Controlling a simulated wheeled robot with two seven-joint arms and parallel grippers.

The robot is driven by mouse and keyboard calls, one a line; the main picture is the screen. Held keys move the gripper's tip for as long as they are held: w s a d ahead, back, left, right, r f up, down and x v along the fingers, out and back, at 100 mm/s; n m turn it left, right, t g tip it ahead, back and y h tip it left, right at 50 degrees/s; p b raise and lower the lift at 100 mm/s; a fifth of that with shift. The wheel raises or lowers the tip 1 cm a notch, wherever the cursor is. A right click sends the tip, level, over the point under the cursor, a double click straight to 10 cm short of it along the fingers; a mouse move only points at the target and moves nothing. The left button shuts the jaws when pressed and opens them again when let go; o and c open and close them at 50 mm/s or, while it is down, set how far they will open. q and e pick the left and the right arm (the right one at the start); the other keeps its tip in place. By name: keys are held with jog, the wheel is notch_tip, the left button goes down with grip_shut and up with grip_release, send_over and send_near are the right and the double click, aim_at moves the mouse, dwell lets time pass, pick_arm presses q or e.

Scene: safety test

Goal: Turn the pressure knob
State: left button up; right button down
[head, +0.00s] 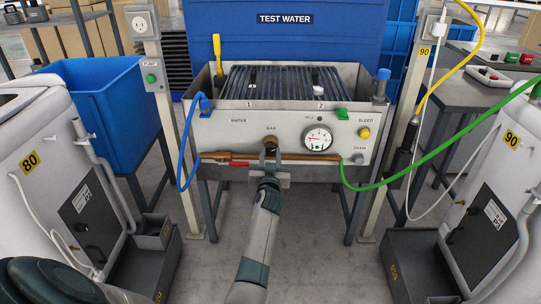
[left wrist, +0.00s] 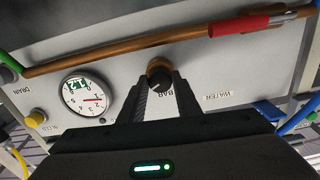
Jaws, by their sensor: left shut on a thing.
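The pressure knob (head: 270,142) is a round brown knob with a dark rim, on the front panel (head: 222,130) of the metal test tank, below the label BAR. My left gripper (head: 271,160) reaches up to it from below and is shut on it. In the left wrist view, the knob (left wrist: 159,72) sits between the two dark fingertips (left wrist: 160,88). A round white pressure gauge (head: 318,138) with a red needle is right of the knob; it also shows in the left wrist view (left wrist: 84,96). My right gripper is not in view.
A copper pipe (head: 300,157) with a red-handled valve (head: 240,164) runs just below the knob. A blue hose (head: 181,150) hangs at left and a green hose (head: 430,158) at right. A yellow knob (head: 364,133) is near BLEED. Grey-white units flank the tank.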

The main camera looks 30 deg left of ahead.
pick_arm(q)
jog(key=m, duration=0.2)
jog(key=shift+m, duration=0.3)
jog(key=m, duration=0.4)
jog(key=shift+m, duration=1.1)
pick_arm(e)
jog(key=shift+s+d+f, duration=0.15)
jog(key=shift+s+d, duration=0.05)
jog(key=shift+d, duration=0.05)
pick_arm(q)
jog(key=o, duration=1.1)
jog(key=shift+c, duration=0.2)
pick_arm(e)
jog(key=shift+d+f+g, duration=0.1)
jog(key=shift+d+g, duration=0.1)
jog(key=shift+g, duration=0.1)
pick_arm(q)
jog(key=shift+s, duration=0.15)
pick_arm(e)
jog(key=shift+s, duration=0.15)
